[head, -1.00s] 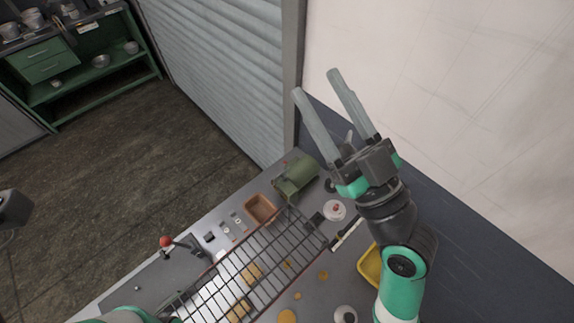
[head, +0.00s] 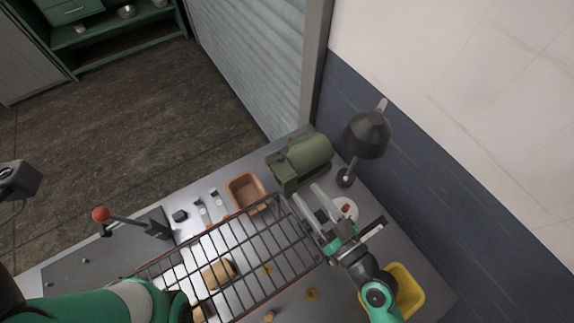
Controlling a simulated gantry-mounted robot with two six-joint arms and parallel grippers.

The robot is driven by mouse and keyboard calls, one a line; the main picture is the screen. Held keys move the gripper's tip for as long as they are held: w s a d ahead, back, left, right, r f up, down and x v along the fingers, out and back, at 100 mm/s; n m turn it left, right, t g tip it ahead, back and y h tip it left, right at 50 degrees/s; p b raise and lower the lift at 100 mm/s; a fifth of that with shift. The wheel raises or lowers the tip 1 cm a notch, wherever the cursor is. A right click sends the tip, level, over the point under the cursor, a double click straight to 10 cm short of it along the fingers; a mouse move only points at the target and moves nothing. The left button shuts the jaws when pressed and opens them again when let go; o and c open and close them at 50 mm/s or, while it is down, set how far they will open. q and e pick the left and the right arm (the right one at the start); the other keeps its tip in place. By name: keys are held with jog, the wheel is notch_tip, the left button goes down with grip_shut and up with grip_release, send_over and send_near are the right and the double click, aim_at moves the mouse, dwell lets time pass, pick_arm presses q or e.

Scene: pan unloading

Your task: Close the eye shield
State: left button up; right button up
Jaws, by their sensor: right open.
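No part that I can clearly make out as an eye shield shows in the head view. A green rounded machine (head: 308,157) stands at the far end of the grey workbench (head: 170,197), and any shield on it cannot be told apart. My right gripper (head: 306,192) is open, with its two long grey fingers apart. Its tips are just in front of the machine's near side in the picture; whether they touch it cannot be told.
A wire rack (head: 245,237) spans the middle of the bench. An orange-brown bin (head: 246,190), a red-knobbed lever (head: 102,214), a dark lamp (head: 368,133) and a yellow tray (head: 408,290) stand around it. A white lidded pot (head: 346,207) is beside my right gripper.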

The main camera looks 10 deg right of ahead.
aim_at(283, 161)
jog(key=x, duration=1)
jog(key=shift+w+r, duration=0.1)
grip_shut()
